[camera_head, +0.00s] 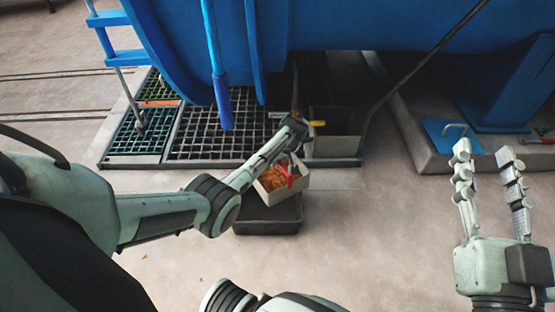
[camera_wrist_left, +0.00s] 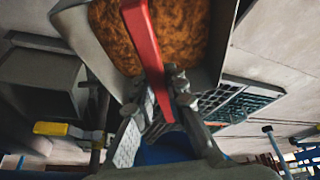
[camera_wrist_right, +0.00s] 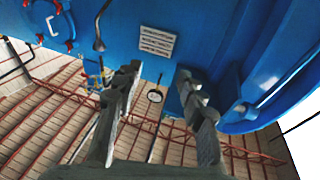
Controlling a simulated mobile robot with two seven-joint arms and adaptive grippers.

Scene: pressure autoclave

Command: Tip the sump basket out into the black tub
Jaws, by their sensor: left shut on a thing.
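The sump basket (camera_head: 298,184) is a pale box with rust-orange matter inside and a red handle (camera_head: 290,172). My left gripper (camera_head: 295,150) is shut on the red handle. In the left wrist view the handle (camera_wrist_left: 145,42) runs between the fingers of my left gripper (camera_wrist_left: 165,100), with the basket (camera_wrist_left: 80,28) beyond. The black tub (camera_head: 267,227) stands on the floor; the basket overlaps its far part in the head view and hides much of its opening. The matter is still in the basket. My right gripper (camera_head: 485,165) is open and empty, at the right, far from the basket.
A floor grating (camera_head: 215,130) lies beneath the blue vessel (camera_head: 370,22). An open grey sump box (camera_head: 335,133) with a yellow handle (camera_head: 317,123) is behind the basket. A dark rod slants down beside it. The floor right of the tub is clear.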

